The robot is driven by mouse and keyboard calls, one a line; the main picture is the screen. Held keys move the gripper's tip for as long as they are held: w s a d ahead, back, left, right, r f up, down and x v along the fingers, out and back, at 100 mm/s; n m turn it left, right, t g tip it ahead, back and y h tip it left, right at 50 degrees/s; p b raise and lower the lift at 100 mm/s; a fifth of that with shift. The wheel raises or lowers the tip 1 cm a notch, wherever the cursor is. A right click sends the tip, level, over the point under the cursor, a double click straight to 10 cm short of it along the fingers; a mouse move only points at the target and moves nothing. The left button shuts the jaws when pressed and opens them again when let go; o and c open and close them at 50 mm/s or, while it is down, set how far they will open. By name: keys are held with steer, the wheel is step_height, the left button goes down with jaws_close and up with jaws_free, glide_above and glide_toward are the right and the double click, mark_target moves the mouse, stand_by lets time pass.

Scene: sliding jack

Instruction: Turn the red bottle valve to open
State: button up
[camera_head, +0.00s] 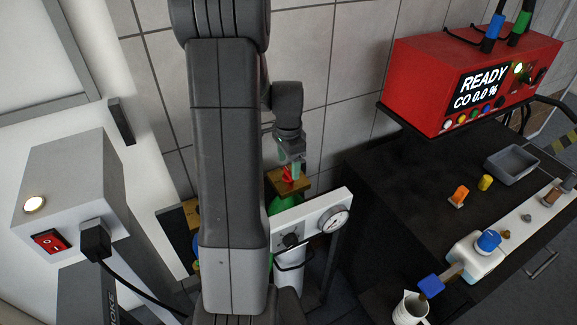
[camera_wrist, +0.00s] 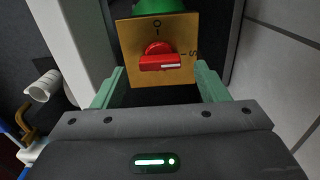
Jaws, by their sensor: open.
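The red bottle valve (camera_wrist: 160,58) is a red knob with a white mark on a yellow-brown plate (camera_wrist: 128,36) in the wrist view. Its handle lies crosswise, with the white mark pointing right toward the letters on the plate. A green bottle top (camera_wrist: 158,6) shows behind the plate. My gripper (camera_wrist: 157,80) is open, with its green fingers on either side of the knob and apart from it. In the head view the red valve (camera_head: 288,174) shows small below my gripper (camera_head: 292,168), and the green bottle (camera_head: 281,205) is partly hidden by my arm and a white panel.
A white panel with a gauge (camera_head: 333,219) stands right of the bottle. A red READY analyser (camera_head: 470,80) sits above a black cabinet (camera_head: 400,190) at right. A grey box with a red switch (camera_head: 50,241) is at left. The tiled wall is close behind my gripper.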

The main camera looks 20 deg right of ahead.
steer(key=shift+f, duration=1.15)
steer(key=c, duration=1)
